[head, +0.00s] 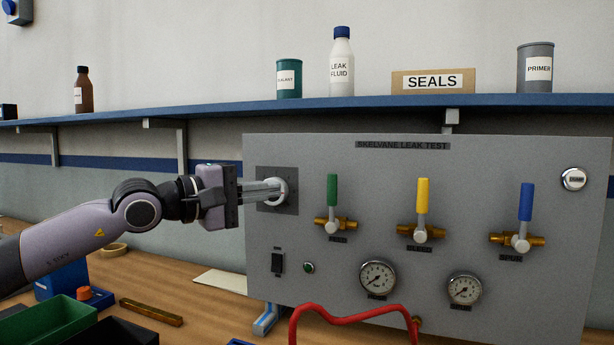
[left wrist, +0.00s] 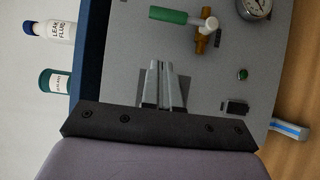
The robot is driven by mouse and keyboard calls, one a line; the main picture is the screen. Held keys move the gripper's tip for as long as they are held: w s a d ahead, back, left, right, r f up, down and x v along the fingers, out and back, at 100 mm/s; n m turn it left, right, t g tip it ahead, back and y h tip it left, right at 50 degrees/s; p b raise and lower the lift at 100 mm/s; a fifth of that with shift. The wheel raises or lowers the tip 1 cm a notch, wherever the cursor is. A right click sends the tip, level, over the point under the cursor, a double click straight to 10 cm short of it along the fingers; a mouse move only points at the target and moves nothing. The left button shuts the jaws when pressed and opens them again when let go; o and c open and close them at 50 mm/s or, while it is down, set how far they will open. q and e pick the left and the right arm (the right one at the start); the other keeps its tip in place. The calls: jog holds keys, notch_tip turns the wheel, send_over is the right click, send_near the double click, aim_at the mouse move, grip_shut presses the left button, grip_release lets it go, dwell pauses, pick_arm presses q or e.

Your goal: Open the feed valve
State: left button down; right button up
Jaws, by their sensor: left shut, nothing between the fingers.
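The test panel (head: 310,150) carries three valves in a row. The left valve has a green lever (head: 332,189) standing upright, across its horizontal brass body (head: 345,225); its small label is too blurred to read surely. The green lever (left wrist: 172,15) also shows at the top of the left wrist view. My left gripper (head: 280,190) is shut and empty, left of the green lever and apart from it. My right gripper is out of view.
The yellow lever (head: 423,195) and blue lever (head: 526,201) stand upright to the right. Two gauges, a switch (head: 278,262) and a green button (head: 308,267) sit below. A red hose (head: 350,317) arches in front. A blue shelf (head: 220,111) with containers runs above.

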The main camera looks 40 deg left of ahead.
aim_at(332, 200)
pick_arm(q)
jog(key=shift+w+d+p, duration=1.75)
jog(key=shift+w+d, duration=0.75)
jog(key=shift+w, duration=0.15)
